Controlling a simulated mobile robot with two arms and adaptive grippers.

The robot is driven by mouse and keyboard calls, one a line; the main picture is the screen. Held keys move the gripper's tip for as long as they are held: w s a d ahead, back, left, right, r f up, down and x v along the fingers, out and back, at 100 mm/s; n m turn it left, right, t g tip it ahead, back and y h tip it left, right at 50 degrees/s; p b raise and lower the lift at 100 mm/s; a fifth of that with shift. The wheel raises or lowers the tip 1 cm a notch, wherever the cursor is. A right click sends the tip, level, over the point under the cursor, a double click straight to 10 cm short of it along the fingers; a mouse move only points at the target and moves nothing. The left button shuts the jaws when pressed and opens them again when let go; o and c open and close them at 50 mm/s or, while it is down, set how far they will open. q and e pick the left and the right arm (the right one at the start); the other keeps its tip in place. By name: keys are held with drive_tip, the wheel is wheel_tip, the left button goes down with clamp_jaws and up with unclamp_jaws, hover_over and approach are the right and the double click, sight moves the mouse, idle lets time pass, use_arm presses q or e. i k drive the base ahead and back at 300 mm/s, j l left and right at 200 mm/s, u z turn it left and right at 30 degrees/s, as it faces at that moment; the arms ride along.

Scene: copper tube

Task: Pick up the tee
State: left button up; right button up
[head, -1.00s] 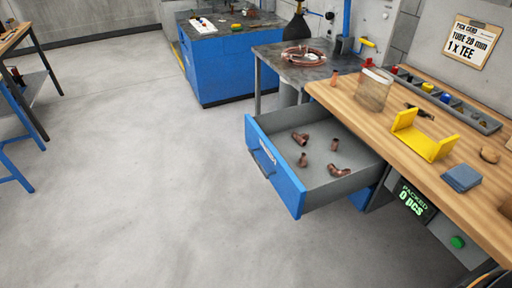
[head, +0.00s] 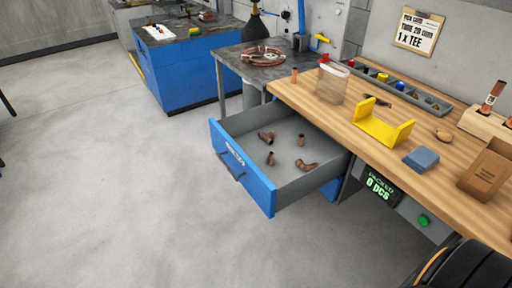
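The open blue drawer (head: 243,168) under the wooden bench holds several copper fittings. The piece at its far left, a short tube with a side branch, looks like the tee (head: 266,138). A curved fitting (head: 307,165), which looks like an elbow, lies near the right of the drawer. Two short straight pieces (head: 301,140) (head: 270,158) are also in it. The fittings lie apart on the grey drawer floor, with nothing over them. Neither of my grippers is in view.
A display (head: 379,188) reads "PACKED 0 pcs". The floor left of the drawer is clear.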

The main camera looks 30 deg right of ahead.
sight(268, 138)
drive_tip(key=i+l+z, duration=0.3)
drive_tip(key=z, duration=0.2)
drive_tip(key=i+l+z, duration=0.1)
drive_tip(key=i+z, duration=0.4)
